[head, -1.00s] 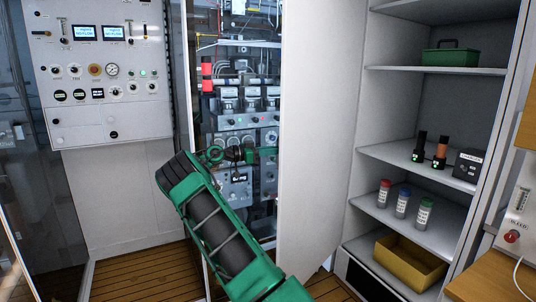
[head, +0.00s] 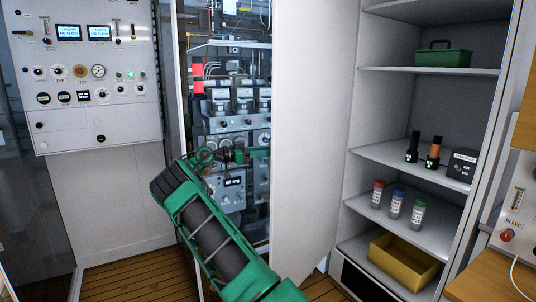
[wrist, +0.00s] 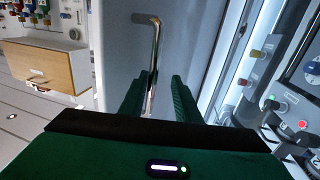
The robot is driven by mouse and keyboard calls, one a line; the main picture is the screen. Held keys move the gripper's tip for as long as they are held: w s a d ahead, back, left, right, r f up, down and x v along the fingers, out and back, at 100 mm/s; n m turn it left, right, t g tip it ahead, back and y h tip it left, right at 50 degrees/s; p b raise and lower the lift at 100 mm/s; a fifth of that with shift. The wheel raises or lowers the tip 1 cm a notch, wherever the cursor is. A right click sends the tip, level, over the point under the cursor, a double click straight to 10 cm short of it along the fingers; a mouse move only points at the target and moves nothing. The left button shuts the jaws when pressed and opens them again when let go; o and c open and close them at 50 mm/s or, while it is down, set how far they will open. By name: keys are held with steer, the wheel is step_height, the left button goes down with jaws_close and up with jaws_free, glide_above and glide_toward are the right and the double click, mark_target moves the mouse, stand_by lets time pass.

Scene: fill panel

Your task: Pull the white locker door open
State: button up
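The white locker door (head: 308,130) stands wide open in the head view, swung out to the left of the shelved locker (head: 430,110). My green arm reaches to the door's free edge; the fingertips are hidden behind it. In the wrist view the bent metal door handle (wrist: 154,50) stands out against the pale door face (wrist: 185,40). My gripper (wrist: 158,92) has its fingers apart, with the handle's lower part between them, nearer the left finger. A gap shows toward the right finger, and whether either finger touches the handle is unclear.
The locker shelves hold a green box (head: 443,56), torches, capped bottles and a yellow bin (head: 403,262). A control panel (head: 85,75) and a glass-fronted equipment rack (head: 232,100) stand left. Wooden floor (head: 130,275) shows in front. A wooden counter is at right.

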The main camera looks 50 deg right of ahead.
steer(key=shift+w+a, duration=0.1)
steer(key=shift+a, duration=0.05)
steer(key=v, duration=1.1)
steer(key=shift+w, duration=0.3)
steer(key=shift+s+f, duration=0.1)
stand_by(0.3)
